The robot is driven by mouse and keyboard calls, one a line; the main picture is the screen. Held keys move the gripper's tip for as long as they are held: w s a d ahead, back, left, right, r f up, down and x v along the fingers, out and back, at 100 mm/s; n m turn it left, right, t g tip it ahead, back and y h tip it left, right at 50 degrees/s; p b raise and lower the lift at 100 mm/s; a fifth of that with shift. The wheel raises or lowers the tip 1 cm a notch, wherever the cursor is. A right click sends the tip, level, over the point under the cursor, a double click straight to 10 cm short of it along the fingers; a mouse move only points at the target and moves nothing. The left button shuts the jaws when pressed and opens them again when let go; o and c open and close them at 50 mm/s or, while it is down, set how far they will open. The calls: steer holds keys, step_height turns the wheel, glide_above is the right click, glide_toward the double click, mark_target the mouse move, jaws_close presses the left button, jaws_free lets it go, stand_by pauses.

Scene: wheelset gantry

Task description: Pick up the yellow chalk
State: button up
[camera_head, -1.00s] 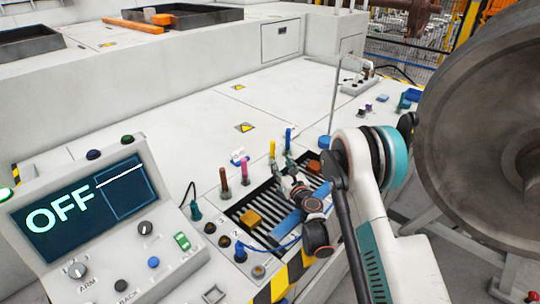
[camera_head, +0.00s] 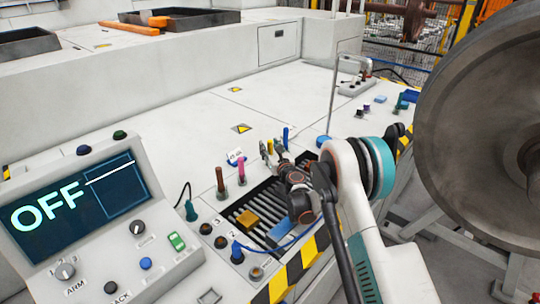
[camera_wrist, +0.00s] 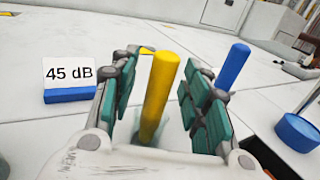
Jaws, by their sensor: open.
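The yellow chalk (camera_wrist: 158,95) stands upright in the middle of the wrist view, between the two green-padded fingers of my gripper (camera_wrist: 163,88). The fingers are open, with a visible gap on each side of the chalk near its top. Its foot is partly hidden by my gripper's body. In the head view the yellow chalk (camera_head: 270,146) shows only as a small piece between the fingertips of my gripper (camera_head: 273,150).
A blue stick (camera_wrist: 232,66) stands close on the right. A label block reading 45 dB (camera_wrist: 70,80) sits on the left. Brown (camera_head: 219,181) and pink (camera_head: 241,171) sticks stand left of my gripper.

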steer(key=c, duration=1)
steer(key=shift+r, duration=0.1)
